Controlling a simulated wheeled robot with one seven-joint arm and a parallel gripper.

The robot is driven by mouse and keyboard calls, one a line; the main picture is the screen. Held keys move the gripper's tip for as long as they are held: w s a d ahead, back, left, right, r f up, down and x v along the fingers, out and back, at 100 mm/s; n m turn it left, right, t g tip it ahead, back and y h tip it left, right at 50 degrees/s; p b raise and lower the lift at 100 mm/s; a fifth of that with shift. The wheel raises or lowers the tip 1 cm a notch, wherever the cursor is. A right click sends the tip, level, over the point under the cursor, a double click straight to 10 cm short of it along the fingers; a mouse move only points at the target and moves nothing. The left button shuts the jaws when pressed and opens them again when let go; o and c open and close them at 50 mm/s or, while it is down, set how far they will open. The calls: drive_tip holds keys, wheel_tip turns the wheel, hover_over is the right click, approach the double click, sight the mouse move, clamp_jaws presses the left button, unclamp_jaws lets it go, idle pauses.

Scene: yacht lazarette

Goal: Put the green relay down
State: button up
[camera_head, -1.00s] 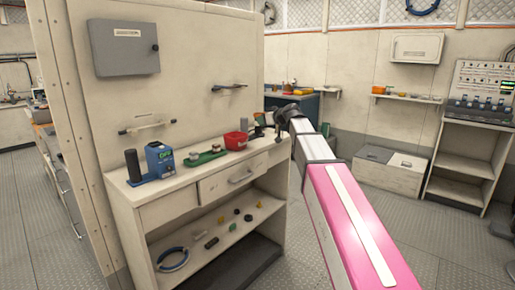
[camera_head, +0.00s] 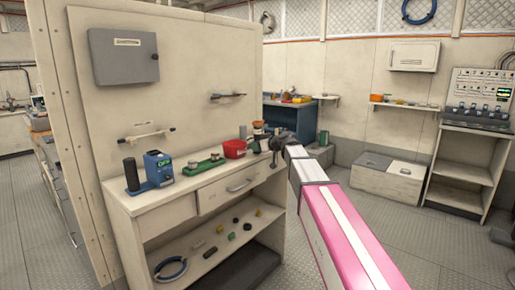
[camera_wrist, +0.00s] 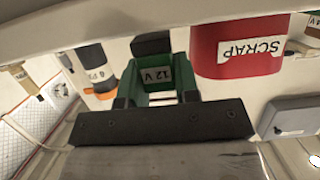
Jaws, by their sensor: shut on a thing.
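The green relay (camera_wrist: 160,92) shows in the wrist view, with a white "12 V" label on it. My gripper (camera_wrist: 155,95) is shut on it, one finger on each side. In the head view my gripper (camera_head: 274,146) is at the right end of the worktop (camera_head: 160,200), just right of the red bin (camera_head: 234,149). The relay cannot be made out there; the wrist hides that spot. I cannot tell whether the relay touches the worktop. The red bin, marked "SCRAP", also shows right beside the relay in the wrist view (camera_wrist: 215,55).
A dark-topped bottle with an orange band (camera_wrist: 97,70) stands on the relay's other side. A green tray (camera_head: 203,166) and a blue device (camera_head: 158,168) stand further left on the worktop. The wall panel (camera_head: 190,75) rises behind. Small parts lie on the lower shelf (camera_head: 205,265).

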drive_tip(key=shift+f, duration=0.2)
drive_tip(key=o, duration=0.6)
drive_tip(key=shift+f, duration=0.1)
drive_tip(key=shift+s+d+r, duration=0.15)
drive_tip(key=shift+r, duration=0.05)
drive_tip(key=v, duration=1.1)
drive_tip(key=shift+s+d+r, duration=0.1)
drive_tip(key=shift+s+d, duration=0.05)
drive_tip(key=shift+d, duration=0.1)
